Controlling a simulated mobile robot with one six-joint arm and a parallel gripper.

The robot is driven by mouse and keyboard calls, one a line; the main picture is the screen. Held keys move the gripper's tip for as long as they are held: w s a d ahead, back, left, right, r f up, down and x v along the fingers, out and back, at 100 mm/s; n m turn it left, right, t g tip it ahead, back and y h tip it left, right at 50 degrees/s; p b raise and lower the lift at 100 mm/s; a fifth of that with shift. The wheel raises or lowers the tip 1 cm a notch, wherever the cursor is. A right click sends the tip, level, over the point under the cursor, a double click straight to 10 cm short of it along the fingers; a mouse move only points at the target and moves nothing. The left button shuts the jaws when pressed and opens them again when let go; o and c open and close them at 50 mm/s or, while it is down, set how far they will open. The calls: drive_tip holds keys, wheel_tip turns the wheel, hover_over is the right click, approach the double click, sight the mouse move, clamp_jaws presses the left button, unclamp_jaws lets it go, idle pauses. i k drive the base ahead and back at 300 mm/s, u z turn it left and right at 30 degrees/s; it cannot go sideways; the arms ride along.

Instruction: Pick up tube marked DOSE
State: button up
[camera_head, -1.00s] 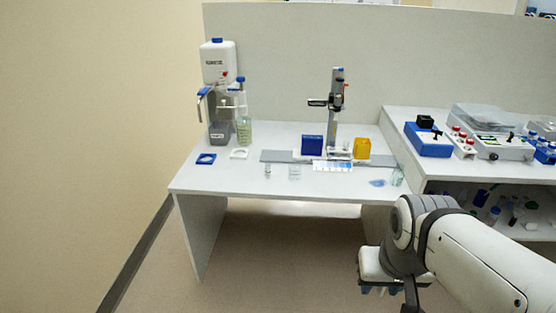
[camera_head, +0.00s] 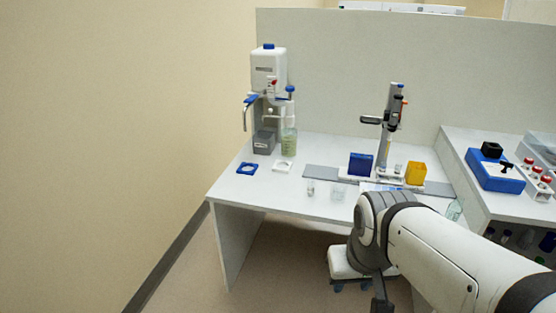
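A small clear tube-like vessel (camera_head: 311,188) stands near the front of the white table, with a clear beaker (camera_head: 338,192) to its right. I cannot read any DOSE marking on either. My arm reaches in from the lower right, and its wrist covers the table's front right part. My gripper (camera_head: 378,297) hangs below the wrist, in front of the table edge and apart from the vessels. Only a dark part of it shows, so its fingers cannot be judged.
A dispenser (camera_head: 268,75) and a green-tinted bottle (camera_head: 289,142) stand at the back left. A blue block (camera_head: 360,164), a yellow block (camera_head: 415,173) and a vertical stand (camera_head: 392,125) are at the right. A white stool (camera_head: 345,265) stands below. A side bench (camera_head: 470,150) adjoins.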

sight(311, 182)
drive_tip(key=u, duration=0.45)
drive_tip(key=i, duration=1.75)
drive_tip(key=z, duration=0.4)
drive_tip(key=k, duration=0.8)
drive_tip(key=z, duration=0.2)
drive_tip(key=i, duration=0.8)
drive_tip(key=u, duration=0.1)
